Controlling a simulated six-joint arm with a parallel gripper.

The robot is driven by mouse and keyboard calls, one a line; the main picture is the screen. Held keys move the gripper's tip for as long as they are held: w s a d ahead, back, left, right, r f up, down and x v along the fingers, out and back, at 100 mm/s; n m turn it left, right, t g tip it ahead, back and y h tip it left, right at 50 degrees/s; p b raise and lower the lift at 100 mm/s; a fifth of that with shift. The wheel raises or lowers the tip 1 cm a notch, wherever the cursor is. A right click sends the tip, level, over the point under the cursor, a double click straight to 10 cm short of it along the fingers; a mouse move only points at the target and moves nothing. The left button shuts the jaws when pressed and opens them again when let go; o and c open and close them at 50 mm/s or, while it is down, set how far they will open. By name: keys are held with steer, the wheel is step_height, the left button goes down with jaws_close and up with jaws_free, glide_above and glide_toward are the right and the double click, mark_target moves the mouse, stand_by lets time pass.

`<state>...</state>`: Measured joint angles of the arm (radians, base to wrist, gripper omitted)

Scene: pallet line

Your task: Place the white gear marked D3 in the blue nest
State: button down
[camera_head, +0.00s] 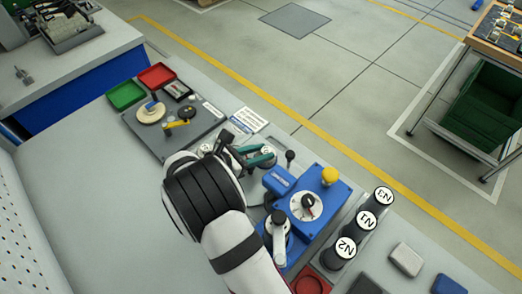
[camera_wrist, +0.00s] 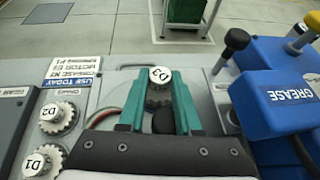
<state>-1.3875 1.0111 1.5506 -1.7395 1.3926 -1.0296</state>
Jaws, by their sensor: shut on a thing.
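My gripper (camera_wrist: 160,100) has teal fingers shut on a gear (camera_wrist: 160,76) with a round white top; its black mark is too small to read surely. In the head view the gripper (camera_head: 257,155) and the held gear (camera_head: 267,150) are left of the blue grease unit. In the wrist view, gears marked D2 (camera_wrist: 58,117) and D1 (camera_wrist: 44,162) stand at the left, apart from the gripper. I cannot make out a blue nest for certain; my arm hides part of the bench.
The blue grease unit (camera_wrist: 275,90) with a black knob stands close on the right. Black cylinders marked N1 (camera_head: 367,222), N2 and N3 stand beyond it. A red holder (camera_head: 312,285) lies at the bottom. The grey bench (camera_head: 80,190) is clear at left.

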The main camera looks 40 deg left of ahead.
steer(key=shift+f, duration=0.15)
steer(key=shift+f, duration=0.45)
steer(key=c, duration=0.6)
jaws_free()
steer(key=shift+s+d, duration=0.1)
steer(key=shift+r, duration=0.35)
steer(key=v, duration=1.2)
steer(key=shift+r, duration=0.35)
